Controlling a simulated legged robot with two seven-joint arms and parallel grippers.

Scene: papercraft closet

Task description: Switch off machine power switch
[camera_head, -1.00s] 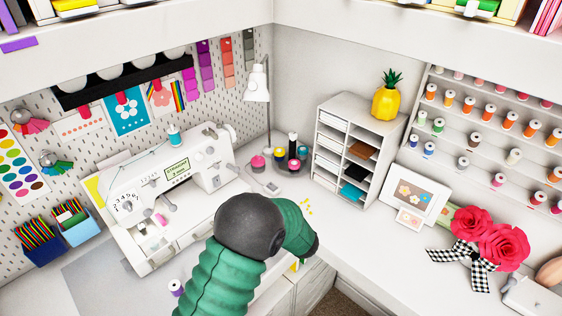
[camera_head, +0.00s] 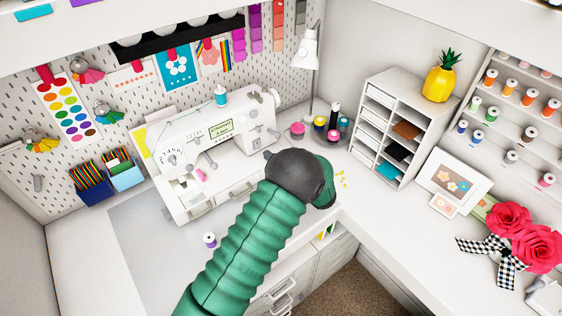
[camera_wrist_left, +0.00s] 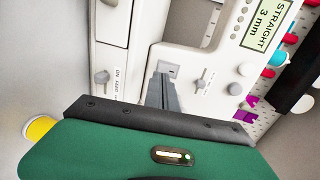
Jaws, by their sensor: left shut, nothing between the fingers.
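The white sewing machine (camera_head: 245,112) stands on the desk at the left wall, with a lit green display (camera_head: 212,132). My left arm reaches in front of it; its gripper fingers are hidden in the head view. In the left wrist view, the grey fingers (camera_wrist_left: 161,82) are together and empty, pointing at the machine's white face (camera_wrist_left: 222,62). Just beyond the tips is a small square plate (camera_wrist_left: 173,70) with a dark mark, perhaps the power switch; its state cannot be told. Contact cannot be told. My right gripper is out of view.
Thread spools (camera_head: 333,128) and a lamp (camera_head: 304,48) stand right of the machine. A paper shelf (camera_head: 402,125) is further right. A purple spool (camera_head: 210,240) stands at the desk front. Bare desk lies left of it.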

